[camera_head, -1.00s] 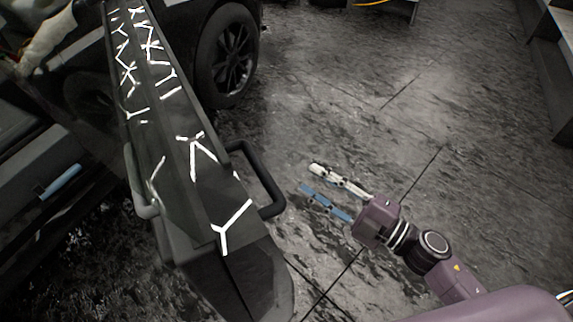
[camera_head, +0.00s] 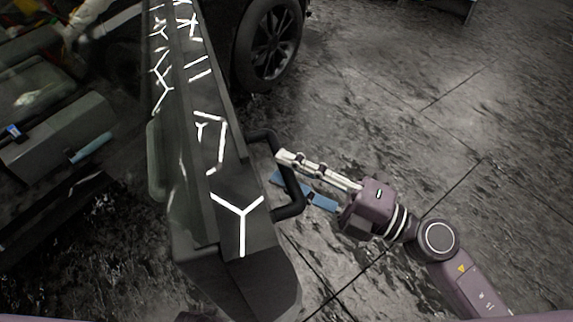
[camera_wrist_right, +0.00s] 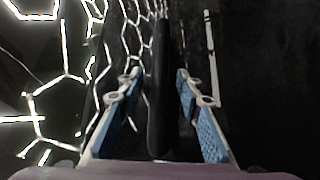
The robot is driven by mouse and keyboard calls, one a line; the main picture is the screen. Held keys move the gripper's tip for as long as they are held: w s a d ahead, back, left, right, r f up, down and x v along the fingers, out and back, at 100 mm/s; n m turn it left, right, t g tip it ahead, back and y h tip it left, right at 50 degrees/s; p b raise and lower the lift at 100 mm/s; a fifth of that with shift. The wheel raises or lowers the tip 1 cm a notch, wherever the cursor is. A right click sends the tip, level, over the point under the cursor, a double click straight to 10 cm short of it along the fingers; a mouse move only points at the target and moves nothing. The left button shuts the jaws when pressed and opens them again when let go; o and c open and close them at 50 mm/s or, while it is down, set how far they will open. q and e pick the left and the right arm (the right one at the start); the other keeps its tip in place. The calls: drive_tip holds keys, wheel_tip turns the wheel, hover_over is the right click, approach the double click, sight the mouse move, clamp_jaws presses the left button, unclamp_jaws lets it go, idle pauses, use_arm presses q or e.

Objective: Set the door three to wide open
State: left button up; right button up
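The dark door (camera_head: 213,228), seen nearly edge-on from above, runs down the left-centre of the head view, with bright light reflections along it. I cannot read which number it is. A black bar handle (camera_head: 292,196) stands out from its right side. My right gripper (camera_head: 278,167) is at this handle from the right, fingers spread. In the right wrist view the black handle bar (camera_wrist_right: 159,95) stands upright between the two blue-padded fingers (camera_wrist_right: 158,88), with a gap on each side. My left gripper is not in view.
A dark wheel (camera_head: 268,42) of a vehicle stands beyond the door at the top. Left of the door is a dark interior with a light-blue item (camera_head: 92,147). The tiled floor (camera_head: 400,110) to the right is clear.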

drive_tip(key=shift+w+a, duration=0.15)
drive_tip(key=shift+a, duration=0.15)
drive_tip(key=shift+c, duration=0.7)
clamp_jaws()
